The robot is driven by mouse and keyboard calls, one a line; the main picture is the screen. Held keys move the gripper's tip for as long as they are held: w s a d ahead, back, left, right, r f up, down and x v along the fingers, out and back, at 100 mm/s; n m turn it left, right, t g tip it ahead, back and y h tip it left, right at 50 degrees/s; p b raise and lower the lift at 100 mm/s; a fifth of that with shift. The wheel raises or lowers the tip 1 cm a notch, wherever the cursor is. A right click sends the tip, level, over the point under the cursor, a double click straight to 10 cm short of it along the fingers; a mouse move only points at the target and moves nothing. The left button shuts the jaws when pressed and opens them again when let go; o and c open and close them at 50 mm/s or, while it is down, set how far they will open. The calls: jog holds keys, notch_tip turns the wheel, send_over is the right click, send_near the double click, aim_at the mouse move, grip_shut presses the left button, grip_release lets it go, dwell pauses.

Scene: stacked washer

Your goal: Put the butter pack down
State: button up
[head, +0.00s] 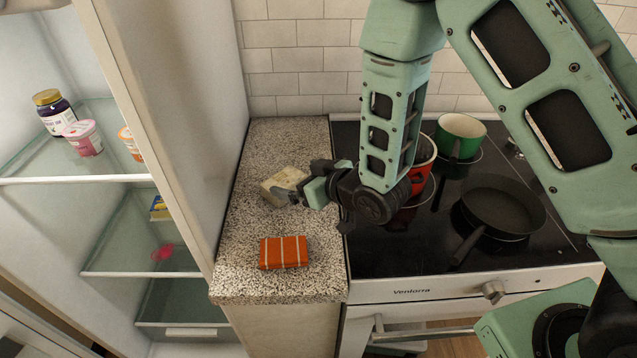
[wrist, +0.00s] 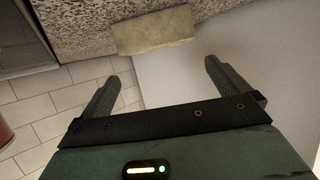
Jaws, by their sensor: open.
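A pale yellow block, which looks like the butter pack (head: 281,184), lies on the speckled countertop (head: 290,140) left of the stove. My gripper (head: 294,194) is at its right side in the head view, and its fingers partly overlap the block there. In the wrist view, the butter pack (wrist: 153,32) rests on the counter beyond the fingertips, with a gap between. My gripper (wrist: 165,82) is open, with nothing between its fingers. The block's underside is hidden.
An orange striped pack (head: 284,252) lies nearer on the counter. A red pot (head: 424,152), a green pot (head: 460,132) and a black pan (head: 502,207) stand on the stove at right. An open fridge with jars and cups (head: 84,138) is at left.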

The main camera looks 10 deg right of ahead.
jog(key=s+d+r+g+h, duration=0.1)
jog(key=s+r+g+h, duration=0.1)
jog(key=s, duration=0.7)
jog(key=s+d+r+g+h, duration=0.2)
jog(key=s+r+g, duration=0.3)
jog(key=s, duration=0.5)
jog(key=s+d+r+n+g+h, duration=0.1)
jog(key=s+r+g, duration=0.3)
jog(key=s, duration=0.6)
jog(key=shift+d+h+b, duration=0.45)
jog(key=shift+d+h, duration=0.2)
jog(key=shift+h, duration=0.25)
